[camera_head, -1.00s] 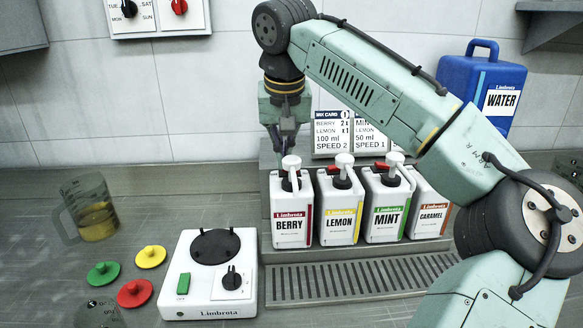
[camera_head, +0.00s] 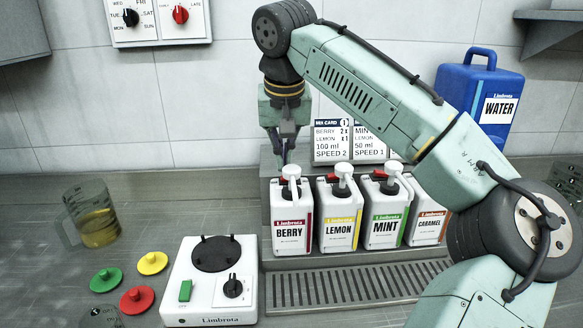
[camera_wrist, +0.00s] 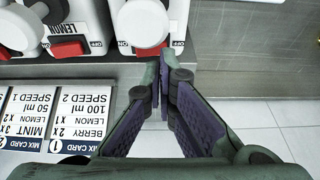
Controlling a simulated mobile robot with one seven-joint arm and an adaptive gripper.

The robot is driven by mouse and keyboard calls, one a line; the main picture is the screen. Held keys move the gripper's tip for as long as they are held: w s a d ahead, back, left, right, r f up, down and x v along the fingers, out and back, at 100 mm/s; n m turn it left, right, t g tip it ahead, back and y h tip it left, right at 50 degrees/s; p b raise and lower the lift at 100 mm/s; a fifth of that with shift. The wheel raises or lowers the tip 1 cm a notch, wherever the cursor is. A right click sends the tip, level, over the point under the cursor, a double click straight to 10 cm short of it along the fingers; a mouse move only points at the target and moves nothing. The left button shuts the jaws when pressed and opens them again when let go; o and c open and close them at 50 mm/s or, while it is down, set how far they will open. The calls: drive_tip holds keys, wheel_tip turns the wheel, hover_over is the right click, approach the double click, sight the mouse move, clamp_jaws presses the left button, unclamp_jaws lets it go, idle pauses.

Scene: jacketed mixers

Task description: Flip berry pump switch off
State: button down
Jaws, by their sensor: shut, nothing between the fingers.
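The berry bottle (camera_head: 291,230) is white with a white pump head and stands at the left end of the bottle row. In the wrist view its pump (camera_wrist: 144,20) is at the top centre. The red berry switch (camera_wrist: 150,51) sits on its back side, between ON and OFF marks, partly covered by my fingertips. I cannot tell which way it is tipped. My gripper (camera_wrist: 163,57) is shut and empty, with its tips at the switch; I cannot tell if they touch. In the head view my gripper (camera_head: 285,158) is just behind the berry pump head.
Lemon (camera_head: 339,230), mint (camera_head: 387,230) and caramel (camera_head: 426,230) bottles stand to the right. The mix card (camera_head: 332,140) stands behind them. A mixer base (camera_head: 211,290), a jug (camera_head: 92,217) and coloured lids (camera_head: 137,299) are at left. The lemon switch (camera_wrist: 68,48) is close by.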

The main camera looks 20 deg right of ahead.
drive_tip(key=shift+r+p, duration=1.95)
drive_tip(key=shift+r, duration=0.5)
